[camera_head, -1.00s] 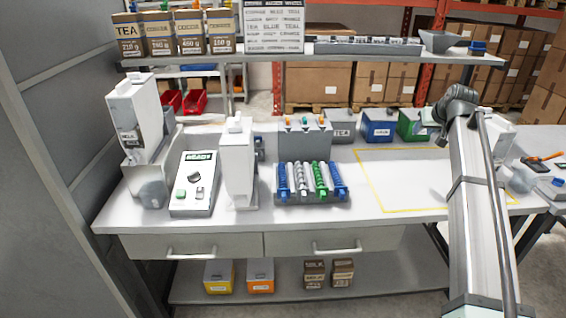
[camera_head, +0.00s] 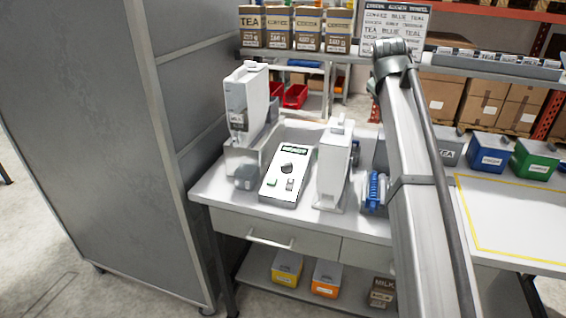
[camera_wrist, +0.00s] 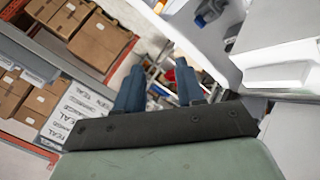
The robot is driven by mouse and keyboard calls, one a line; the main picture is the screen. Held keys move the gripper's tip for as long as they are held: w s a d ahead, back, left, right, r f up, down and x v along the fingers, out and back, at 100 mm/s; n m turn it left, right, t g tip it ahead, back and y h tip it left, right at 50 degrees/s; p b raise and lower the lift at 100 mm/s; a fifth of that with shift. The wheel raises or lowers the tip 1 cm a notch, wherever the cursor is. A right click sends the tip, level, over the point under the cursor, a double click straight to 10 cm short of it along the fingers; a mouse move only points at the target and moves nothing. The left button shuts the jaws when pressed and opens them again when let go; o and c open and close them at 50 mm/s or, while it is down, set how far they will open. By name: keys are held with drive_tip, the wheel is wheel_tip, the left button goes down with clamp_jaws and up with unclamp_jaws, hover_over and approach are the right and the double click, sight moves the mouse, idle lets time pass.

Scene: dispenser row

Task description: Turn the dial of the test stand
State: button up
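The test stand (camera_head: 270,196) is a low sloped white panel on the left part of the bench, between two white dispensers. Its dark round dial (camera_head: 287,168) sits in the upper middle of the panel, below a dark label strip. The wrist view does not clearly show the dial.
A tall dispenser (camera_head: 246,105) stands left of the panel and a white dispenser (camera_head: 333,170) stands right of it. My arm partly covers a rack with blue parts (camera_head: 374,192). A grey cabinet (camera_head: 85,130) borders the bench's left. An upper shelf (camera_head: 450,72) runs behind.

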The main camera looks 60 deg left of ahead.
drive_tip(key=s+a+f+n+g+h, duration=0.1)
drive_tip(key=s+a+n, duration=0.25)
drive_tip(key=s, duration=0.35)
drive_tip(key=s+a+f+n, duration=0.25)
drive_tip(key=s+a, duration=0.25)
drive_tip(key=s, duration=0.3)
drive_tip(key=n+g+h, duration=0.1)
drive_tip(key=n+h, duration=0.3)
drive_tip(key=n, duration=0.4)
approach(283, 165)
drive_tip(key=x, duration=0.8)
drive_tip(key=shift+w+f, duration=0.1)
drive_tip(key=shift+c, duration=0.4)
clamp_jaws()
